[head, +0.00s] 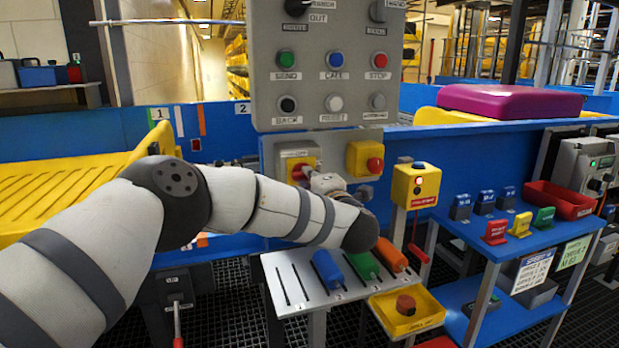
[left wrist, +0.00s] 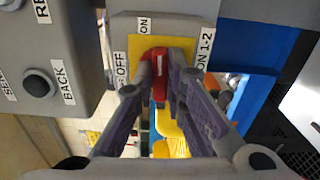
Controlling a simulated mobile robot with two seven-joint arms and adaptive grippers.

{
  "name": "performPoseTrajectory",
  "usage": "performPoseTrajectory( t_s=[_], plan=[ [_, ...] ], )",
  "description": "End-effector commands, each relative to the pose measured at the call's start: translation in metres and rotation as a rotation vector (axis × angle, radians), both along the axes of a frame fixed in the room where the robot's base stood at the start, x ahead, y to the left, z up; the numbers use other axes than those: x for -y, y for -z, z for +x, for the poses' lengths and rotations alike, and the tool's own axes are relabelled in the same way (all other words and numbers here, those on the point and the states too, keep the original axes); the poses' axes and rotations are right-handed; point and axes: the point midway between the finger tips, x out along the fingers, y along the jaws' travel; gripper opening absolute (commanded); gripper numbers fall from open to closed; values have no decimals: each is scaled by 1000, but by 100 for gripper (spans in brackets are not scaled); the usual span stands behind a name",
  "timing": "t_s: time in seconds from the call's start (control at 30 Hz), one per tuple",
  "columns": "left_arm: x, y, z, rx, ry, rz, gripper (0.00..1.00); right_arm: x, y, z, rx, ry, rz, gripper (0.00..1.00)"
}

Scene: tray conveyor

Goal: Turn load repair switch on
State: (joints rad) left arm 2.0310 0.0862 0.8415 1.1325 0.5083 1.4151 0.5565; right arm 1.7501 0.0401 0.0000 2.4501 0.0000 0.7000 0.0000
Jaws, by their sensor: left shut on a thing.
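The switch with a red handle (left wrist: 159,88) on a yellow plate (left wrist: 134,47) is on a grey box with OFF, ON and ON 1-2 labels in the left wrist view. In the head view its red handle (head: 299,173) is partly covered by my gripper. My left gripper (left wrist: 162,72) is shut on the red handle, with one finger on each side. In the head view my left gripper (head: 311,176) reaches the switch box from the front. The handle's exact pointing direction is hard to tell behind the fingers. My right gripper is not in view.
A grey button panel (head: 334,75) hangs just above the switch. A red knob on a yellow plate (head: 365,158) is close on its right. A slotted panel (head: 290,277) with coloured handles lies below my arm. A blue table (head: 520,252) stands at right.

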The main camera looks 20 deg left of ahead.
Motion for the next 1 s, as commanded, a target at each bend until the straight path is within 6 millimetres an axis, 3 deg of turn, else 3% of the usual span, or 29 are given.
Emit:
performPoseTrajectory(
  t_s=[0.73, 0.77, 0.83, 1.0],
  plan=[
    [0, 2, 0, -50, -1, 71, 0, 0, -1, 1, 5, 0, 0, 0],
    [0, 2, 0, -50, -1, 71, 14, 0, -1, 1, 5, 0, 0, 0],
    [0, 2, 0, -50, -1, 70, 30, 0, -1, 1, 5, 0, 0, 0],
    [0, 1, 0, -48, 0, 70, 32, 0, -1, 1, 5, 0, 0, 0]
  ],
)
